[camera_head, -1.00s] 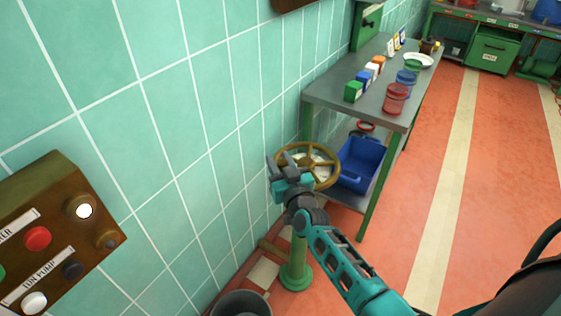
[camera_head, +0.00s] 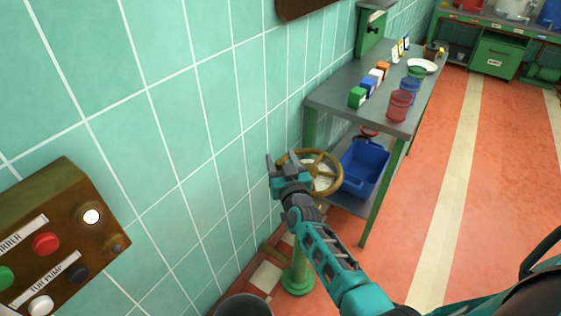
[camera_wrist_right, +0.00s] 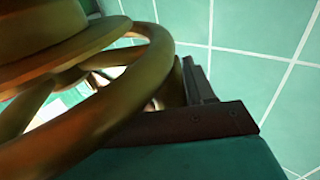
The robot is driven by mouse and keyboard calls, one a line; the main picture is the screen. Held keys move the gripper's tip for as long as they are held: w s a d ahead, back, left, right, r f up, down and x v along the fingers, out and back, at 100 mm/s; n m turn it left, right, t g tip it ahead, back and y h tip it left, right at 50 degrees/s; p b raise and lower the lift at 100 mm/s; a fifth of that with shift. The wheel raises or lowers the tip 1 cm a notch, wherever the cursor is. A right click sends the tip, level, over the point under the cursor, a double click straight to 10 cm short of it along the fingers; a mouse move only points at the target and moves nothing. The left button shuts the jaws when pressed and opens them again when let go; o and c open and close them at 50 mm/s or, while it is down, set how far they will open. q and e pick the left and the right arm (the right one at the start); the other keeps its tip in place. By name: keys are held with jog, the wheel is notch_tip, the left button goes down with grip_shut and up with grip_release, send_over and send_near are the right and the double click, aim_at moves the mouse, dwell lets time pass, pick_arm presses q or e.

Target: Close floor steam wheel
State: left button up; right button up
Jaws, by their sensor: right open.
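The floor steam wheel (camera_head: 338,178) is a brass-coloured spoked handwheel on a green floor pedestal (camera_head: 297,268), beside the tiled wall. My right gripper (camera_head: 281,160) is open at the wheel's left side, near its rim. In the right wrist view the wheel's rim (camera_wrist_right: 140,90) and hub fill the left half, close to a dark gripper finger (camera_wrist_right: 195,85). I cannot tell whether the fingers touch the rim. Part of the wheel is hidden behind my gripper in the head view. My left gripper is not in view.
A grey-topped table (camera_head: 340,97) with small boxes and jars stands beyond the wheel, with a blue crate (camera_head: 362,168) on its lower shelf. A brown button panel (camera_head: 60,240) is at the left. A dark bucket (camera_head: 243,305) stands at the bottom. Open floor lies to the right.

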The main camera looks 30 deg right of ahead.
jog(key=shift+a, duration=0.15)
jog(key=shift+s, duration=0.25)
jog(key=s+p, duration=0.2)
jog(key=s, duration=0.1)
jog(key=s+a+p, duration=0.1)
jog(key=shift+s+r+p, duration=0.15)
jog(key=shift+r+p, duration=0.1)
jog(key=shift+p, duration=0.05)
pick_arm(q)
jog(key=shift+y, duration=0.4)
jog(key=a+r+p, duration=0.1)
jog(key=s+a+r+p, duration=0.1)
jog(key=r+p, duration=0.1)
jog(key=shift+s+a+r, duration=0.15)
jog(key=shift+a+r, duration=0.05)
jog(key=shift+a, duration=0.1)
pick_arm(e)
jog(key=s+a, duration=0.1)
jog(key=s, duration=0.7)
jog(key=shift+a+f, duration=0.2)
jog(key=shift+f, duration=0.05)
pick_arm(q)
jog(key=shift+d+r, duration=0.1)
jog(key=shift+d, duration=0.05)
